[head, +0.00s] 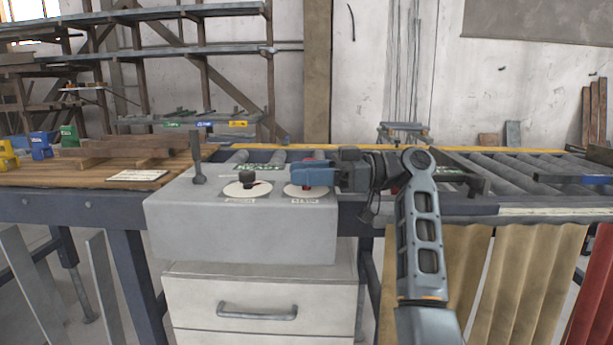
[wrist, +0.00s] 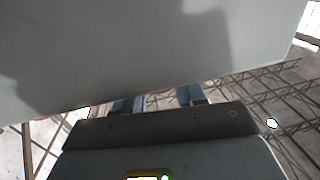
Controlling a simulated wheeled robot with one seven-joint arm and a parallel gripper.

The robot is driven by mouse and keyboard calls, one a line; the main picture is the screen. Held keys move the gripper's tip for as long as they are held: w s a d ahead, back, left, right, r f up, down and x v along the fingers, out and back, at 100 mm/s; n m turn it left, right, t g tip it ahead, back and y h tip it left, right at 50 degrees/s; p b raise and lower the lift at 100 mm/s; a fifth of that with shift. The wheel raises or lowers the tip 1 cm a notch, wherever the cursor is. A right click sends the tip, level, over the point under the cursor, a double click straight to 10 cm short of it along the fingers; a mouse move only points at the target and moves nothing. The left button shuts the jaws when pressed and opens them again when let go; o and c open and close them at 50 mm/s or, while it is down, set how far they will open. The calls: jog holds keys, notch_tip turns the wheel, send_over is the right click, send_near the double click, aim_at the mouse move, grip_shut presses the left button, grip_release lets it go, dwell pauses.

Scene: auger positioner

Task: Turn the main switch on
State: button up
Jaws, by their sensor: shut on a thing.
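A grey control box (head: 240,228) stands at the bench, with two round pale dials on its top. The left dial has a black knob (head: 247,179). The right dial (head: 306,192) lies under my gripper (head: 306,174). My gripper reaches in from the right with its blue fingers low over this dial and is shut on its knob, which I take for the main switch; the fingers hide it. In the wrist view my two blue fingers (wrist: 160,102) stand apart, their tips hidden behind a large grey surface.
A dark upright lever (head: 197,160) stands at the box's left. A roller conveyor (head: 520,166) runs behind and to the right. A wooden bench top (head: 100,172) with clamps lies left. A drawer unit (head: 258,290) is below.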

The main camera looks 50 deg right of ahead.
dwell(0.3)
jog(key=o, duration=0.9)
jog(key=shift+o, duration=0.2)
jog(key=v, duration=0.7)
jog(key=shift+s+d, duration=0.15)
jog(key=shift+d, duration=0.05)
